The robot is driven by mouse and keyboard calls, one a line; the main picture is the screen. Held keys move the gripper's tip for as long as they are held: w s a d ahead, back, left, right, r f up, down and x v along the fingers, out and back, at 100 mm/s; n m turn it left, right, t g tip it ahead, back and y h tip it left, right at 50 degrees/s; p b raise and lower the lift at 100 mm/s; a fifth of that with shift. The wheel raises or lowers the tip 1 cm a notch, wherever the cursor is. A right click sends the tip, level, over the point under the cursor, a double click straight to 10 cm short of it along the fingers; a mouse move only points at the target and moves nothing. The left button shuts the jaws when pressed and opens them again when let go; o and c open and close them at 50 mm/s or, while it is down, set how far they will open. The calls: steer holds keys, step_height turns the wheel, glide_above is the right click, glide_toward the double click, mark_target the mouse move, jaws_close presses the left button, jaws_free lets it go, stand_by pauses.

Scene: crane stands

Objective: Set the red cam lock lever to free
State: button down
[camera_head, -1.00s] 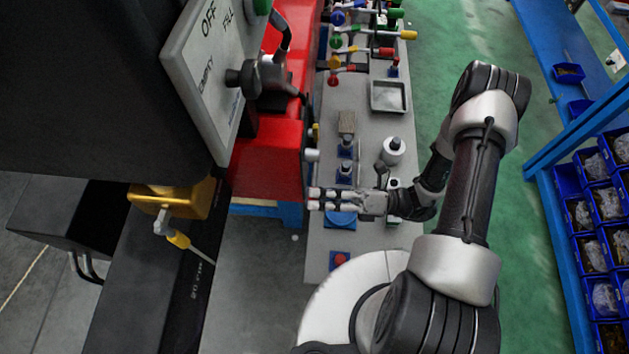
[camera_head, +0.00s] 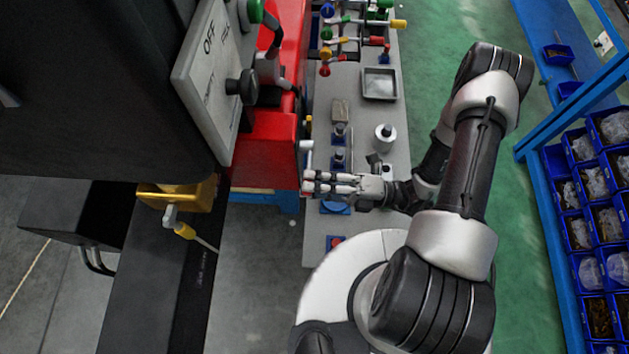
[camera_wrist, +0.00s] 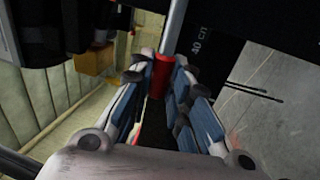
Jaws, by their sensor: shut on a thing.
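The red cam lock lever shows in the wrist view as a red grip (camera_wrist: 160,76) on the end of a grey metal rod. My gripper (camera_wrist: 161,84) has its two blue-padded fingers on either side of the red grip and is shut on it. In the head view my gripper (camera_head: 308,182) is at the side of the red housing (camera_head: 268,150), below a short grey pin. The lever's red grip is hidden behind the fingers there. The lock mechanism it turns cannot be made out.
A grey panel marked OFF (camera_head: 212,80) hangs at the upper left. A brass block (camera_head: 178,195) with a yellow-handled lever (camera_head: 190,232) is at the left. A grey bench (camera_head: 362,122) with valves, a tray (camera_head: 380,84) and buttons lies behind my gripper. Blue bins stand at the right.

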steer(key=shift+r, duration=0.1)
steer(key=c, duration=1.5)
jaws_free()
steer(key=shift+d, duration=0.1)
steer(key=v, duration=1.2)
